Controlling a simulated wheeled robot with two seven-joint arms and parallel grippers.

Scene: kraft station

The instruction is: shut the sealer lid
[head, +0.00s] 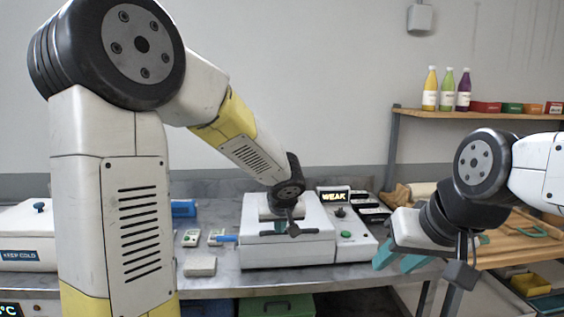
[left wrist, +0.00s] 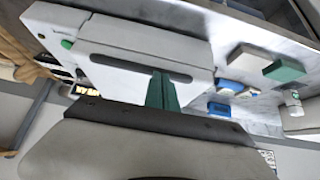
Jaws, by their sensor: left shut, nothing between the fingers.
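The white sealer (head: 285,252) stands on the steel table in the middle of the head view. Its lid (left wrist: 130,40) lies down flat over the body, with a dark slot along its front edge; I cannot tell whether a small gap is left under it. My left gripper (head: 279,226) is over the front of the lid, its green fingers (left wrist: 162,92) together and empty beside the slot. I cannot tell if they touch the lid. My right gripper (head: 398,260) hangs to the right of the sealer with its teal fingers apart and empty.
A display reading WEAK (head: 335,197) and a control panel with a green button (head: 346,234) are right of the sealer. Small boxes and a grey block (head: 200,266) lie left of it. A white cooler (head: 28,238) is far left. Bottles (head: 447,90) stand on a shelf.

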